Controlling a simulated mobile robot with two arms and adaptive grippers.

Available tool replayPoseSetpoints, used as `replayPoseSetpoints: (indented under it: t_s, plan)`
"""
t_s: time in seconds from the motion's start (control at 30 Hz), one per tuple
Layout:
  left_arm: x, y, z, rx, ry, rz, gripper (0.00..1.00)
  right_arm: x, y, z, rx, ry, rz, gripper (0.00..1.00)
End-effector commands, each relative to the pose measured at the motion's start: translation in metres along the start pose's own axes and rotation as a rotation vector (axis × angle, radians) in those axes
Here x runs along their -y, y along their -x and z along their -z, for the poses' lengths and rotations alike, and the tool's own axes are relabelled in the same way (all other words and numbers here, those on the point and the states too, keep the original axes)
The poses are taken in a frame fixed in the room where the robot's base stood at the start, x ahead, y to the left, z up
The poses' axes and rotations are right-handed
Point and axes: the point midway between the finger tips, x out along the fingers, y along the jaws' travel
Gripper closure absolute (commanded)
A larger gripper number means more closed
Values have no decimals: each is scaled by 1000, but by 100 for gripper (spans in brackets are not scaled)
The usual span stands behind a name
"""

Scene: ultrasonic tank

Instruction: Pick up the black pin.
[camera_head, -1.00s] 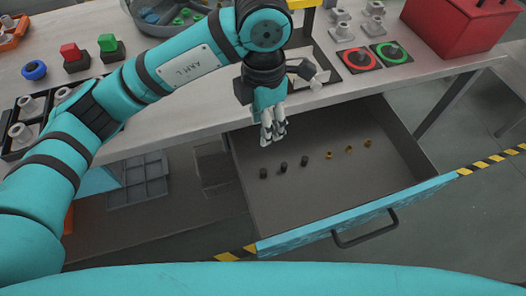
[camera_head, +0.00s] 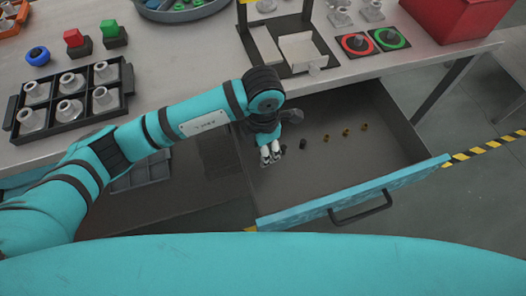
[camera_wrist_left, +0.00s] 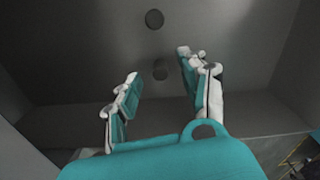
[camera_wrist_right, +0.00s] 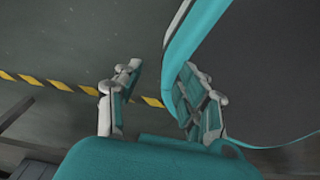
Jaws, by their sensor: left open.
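My left gripper (camera_head: 270,156) reaches down into the open drawer at its left end, fingers pointing down. A black pin (camera_head: 303,143) stands on the drawer floor just right of it in the head view. The gripper hides part of the black pins' row there. Nothing is visibly held. My right gripper (camera_wrist_right: 160,67) is open and empty outside the drawer, above the floor in the right wrist view.
Three brass pins (camera_head: 346,132) stand right of the black ones in the drawer (camera_head: 385,155). Its blue front (camera_head: 300,212) has a dark handle (camera_head: 360,208). The worktop edge overhangs the drawer's back. A black rack (camera_head: 70,118) of pale fittings stands on the table.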

Motion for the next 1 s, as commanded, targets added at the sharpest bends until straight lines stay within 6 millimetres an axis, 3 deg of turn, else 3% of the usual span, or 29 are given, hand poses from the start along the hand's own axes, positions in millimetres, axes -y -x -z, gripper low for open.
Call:
replayPoseSetpoints:
  t_s: [0.17,0.43,0.77,1.0]
  plan:
    - [0,-19,0,-1,1,1,57,3,4,-16,23,0,4,60]
    - [0,-22,0,0,0,0,58,3,4,-18,28,0,4,60]
    - [0,-22,0,1,0,0,100,2,3,-10,14,0,2,60]
    - [0,-21,0,1,0,0,100,2,3,-10,14,0,2,60]
